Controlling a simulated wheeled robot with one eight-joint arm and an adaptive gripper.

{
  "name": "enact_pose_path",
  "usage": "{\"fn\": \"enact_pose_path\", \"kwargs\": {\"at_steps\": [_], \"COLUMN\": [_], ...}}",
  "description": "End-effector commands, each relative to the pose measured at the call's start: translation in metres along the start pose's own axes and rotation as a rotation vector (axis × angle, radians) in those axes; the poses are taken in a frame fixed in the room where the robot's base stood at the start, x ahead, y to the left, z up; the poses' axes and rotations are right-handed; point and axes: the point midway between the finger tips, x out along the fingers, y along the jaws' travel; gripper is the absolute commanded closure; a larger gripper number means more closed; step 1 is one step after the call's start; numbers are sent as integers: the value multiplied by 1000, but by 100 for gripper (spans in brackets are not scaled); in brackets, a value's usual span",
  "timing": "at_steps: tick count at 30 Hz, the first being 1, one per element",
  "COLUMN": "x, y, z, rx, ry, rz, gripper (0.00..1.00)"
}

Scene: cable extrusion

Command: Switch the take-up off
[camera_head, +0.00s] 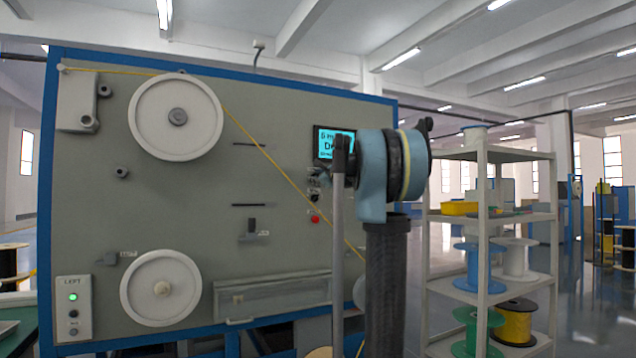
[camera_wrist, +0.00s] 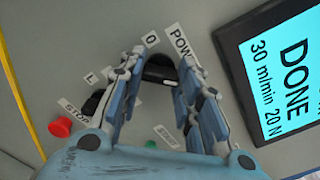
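The take-up machine is a large grey panel with a blue frame (camera_head: 230,190). Its control area shows close up in the wrist view: a black rotary knob (camera_wrist: 158,72) by the labels "0" and "POWER", a red button (camera_wrist: 60,126) by "STOP", and a small green button (camera_wrist: 151,144) by "START". The screen (camera_wrist: 285,75) reads "DONE, 30 m/min 20 N"; it also shows in the head view (camera_head: 332,140). My gripper (camera_wrist: 161,60) is open, its fingertips on either side of the black knob. Contact cannot be told. The head view does not show my fingers clearly.
An upper white reel (camera_head: 177,116) and a lower one (camera_head: 160,288) sit on the panel, with a yellow cable (camera_head: 268,155) running diagonally down. A box labelled "LEFT" (camera_head: 73,308) has a lit green lamp. A shelf with spools (camera_head: 487,250) stands right.

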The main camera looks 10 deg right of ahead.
Motion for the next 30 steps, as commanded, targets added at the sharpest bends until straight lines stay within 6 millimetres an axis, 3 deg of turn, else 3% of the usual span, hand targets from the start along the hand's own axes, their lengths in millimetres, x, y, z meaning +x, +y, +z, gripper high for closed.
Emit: {"fn": "enact_pose_path", "kwargs": {"at_steps": [14, 30], "x": [0, 0], "y": [1, 2], "z": [0, 0], "rx": [-84, -547], "ry": [-1, -3], "rz": [2, 3], "gripper": [92, 92]}}
